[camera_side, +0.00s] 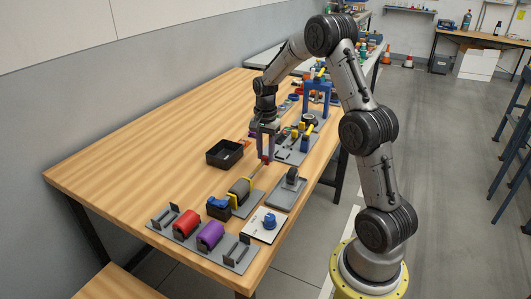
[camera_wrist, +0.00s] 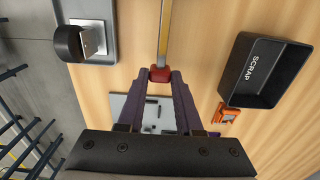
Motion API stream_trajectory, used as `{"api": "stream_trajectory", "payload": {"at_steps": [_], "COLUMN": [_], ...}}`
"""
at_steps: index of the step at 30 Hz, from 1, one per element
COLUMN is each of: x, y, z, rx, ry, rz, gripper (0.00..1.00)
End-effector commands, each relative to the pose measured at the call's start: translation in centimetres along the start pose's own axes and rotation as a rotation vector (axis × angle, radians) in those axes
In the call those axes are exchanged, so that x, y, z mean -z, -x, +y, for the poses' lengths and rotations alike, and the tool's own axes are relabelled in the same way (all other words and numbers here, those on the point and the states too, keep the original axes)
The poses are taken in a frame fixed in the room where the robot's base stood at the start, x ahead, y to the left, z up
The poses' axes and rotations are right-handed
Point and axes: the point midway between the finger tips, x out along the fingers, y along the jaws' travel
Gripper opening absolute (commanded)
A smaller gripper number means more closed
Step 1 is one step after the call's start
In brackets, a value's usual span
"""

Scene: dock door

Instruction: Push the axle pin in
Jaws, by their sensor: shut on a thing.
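The axle pin appears as a long thin rod (camera_wrist: 164,35) with a red head (camera_wrist: 160,74) in the wrist view. My gripper (camera_wrist: 160,82) is shut on the red head. In the side view my gripper (camera_side: 266,157) is low over the table, and the rod slants down-left from it towards a grey roller (camera_side: 240,187) with a yellow part on a grey stand. The rod's far end is out of the wrist view. I cannot tell how deep it sits in the roller.
A black scrap bin (camera_side: 224,153) stands left of my gripper. A grey tray (camera_side: 287,190) with a dark part lies to the right. Red (camera_side: 186,223) and purple (camera_side: 210,235) rollers lie in front, beside a white plate with a blue knob (camera_side: 269,222). A blue frame (camera_side: 316,100) stands behind.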

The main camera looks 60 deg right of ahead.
Motion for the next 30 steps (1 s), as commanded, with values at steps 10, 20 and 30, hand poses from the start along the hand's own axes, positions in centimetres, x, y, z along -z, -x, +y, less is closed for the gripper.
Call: {"api": "stream_trajectory", "payload": {"at_steps": [10,20,30], "x": [-3.4,-9.0,-9.3], "y": [0.2,0.2,0.2], "z": [-0.1,-0.1,-0.1], "rx": [0.001,0.003,0.001], "ry": [0.006,0.002,0.0], "rz": [0.001,0.001,-0.003], "gripper": [0.0,0.0,0.41]}}
